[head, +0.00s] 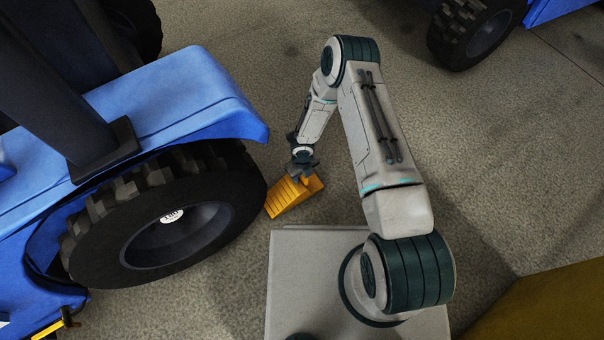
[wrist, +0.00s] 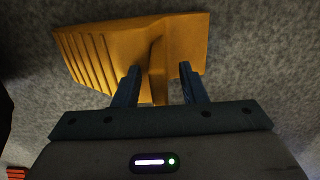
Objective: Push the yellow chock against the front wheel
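The yellow chock (head: 283,200) lies on the floor just right of the blue vehicle's front wheel (head: 120,255), its ridged slope towards the tyre. Its low end is very near the tyre; I cannot tell whether they touch. In the wrist view the chock (wrist: 110,55) fills the upper middle, with a raised rib (wrist: 158,70) across it. My gripper (head: 304,168) is down at the chock's tall end. In the wrist view my gripper's two fingers (wrist: 160,82) stand apart, one on each side of the rib, with gaps showing.
The blue fender (head: 190,95) overhangs the wheel, left of my arm. Another vehicle's wheel (head: 475,35) stands at the top right. A yellow surface (head: 550,305) fills the lower right corner. Open concrete floor (head: 510,160) lies right of my arm.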

